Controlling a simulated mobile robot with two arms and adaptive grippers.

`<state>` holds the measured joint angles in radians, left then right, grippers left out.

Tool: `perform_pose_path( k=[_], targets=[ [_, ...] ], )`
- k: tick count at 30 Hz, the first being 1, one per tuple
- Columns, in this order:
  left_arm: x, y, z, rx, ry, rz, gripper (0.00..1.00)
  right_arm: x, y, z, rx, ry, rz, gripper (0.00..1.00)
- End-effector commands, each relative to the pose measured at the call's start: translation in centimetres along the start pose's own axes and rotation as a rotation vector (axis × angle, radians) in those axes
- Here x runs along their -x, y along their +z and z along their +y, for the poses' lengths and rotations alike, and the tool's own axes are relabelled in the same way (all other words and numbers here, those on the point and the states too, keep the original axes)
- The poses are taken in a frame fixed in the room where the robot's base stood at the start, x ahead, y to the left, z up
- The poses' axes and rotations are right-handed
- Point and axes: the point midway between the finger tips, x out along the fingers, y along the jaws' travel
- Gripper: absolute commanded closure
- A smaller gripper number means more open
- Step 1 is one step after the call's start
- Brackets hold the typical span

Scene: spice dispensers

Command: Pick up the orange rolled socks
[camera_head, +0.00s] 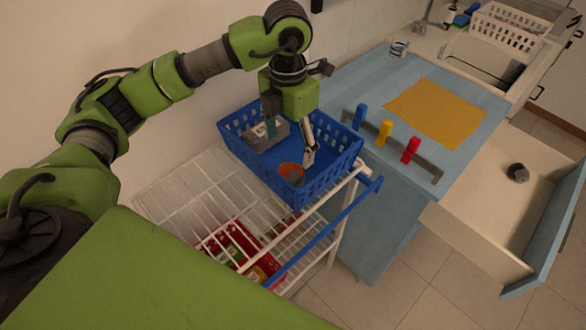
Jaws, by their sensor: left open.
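The orange rolled socks (290,170) lie in the blue basket (330,172), near its front side. They look like a small orange roll with a greyish middle. My left gripper (290,145) points down into the basket from above. Its fingers are spread apart with nothing between them, and one finger comes down close to the right of the socks. I cannot tell whether it touches them. My right gripper is not in view.
A grey-white box (265,133) sits in the basket's left part. The basket stands on a white wire cart (190,190) with a blue handle (330,235). Beside it is a blue counter with a yellow mat (435,112) and blue, yellow and red dispensers (385,131). An open drawer (480,215) juts out at right.

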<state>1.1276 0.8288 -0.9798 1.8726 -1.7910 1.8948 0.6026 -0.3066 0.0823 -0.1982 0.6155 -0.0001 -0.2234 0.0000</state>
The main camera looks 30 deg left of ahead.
Motion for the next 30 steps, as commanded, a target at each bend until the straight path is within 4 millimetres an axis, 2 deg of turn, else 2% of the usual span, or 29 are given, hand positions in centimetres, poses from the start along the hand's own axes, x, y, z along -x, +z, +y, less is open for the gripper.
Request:
perform_pose_path(
  k=[6,11,14,18,21,30],
  targets=[
    [-3.6,0.0,0.0,0.000,-0.003,0.003,0.29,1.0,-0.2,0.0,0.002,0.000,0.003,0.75],
    [-4.7,0.0,0.0,0.000,-0.002,0.001,0.29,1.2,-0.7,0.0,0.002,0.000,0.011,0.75],
    [-5.5,0.1,0.0,-0.001,-0.004,0.003,0.29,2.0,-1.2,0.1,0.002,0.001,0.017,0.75],
    [-7.6,0.3,0.1,0.000,-0.004,0.005,0.29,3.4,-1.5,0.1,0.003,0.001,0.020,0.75],
    [-9.0,0.3,0.1,-0.001,-0.003,0.003,0.29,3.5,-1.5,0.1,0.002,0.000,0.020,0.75],
    [-9.8,0.4,0.1,-0.001,-0.003,-0.001,0.29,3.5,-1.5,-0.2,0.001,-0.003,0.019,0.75]
  ],
)
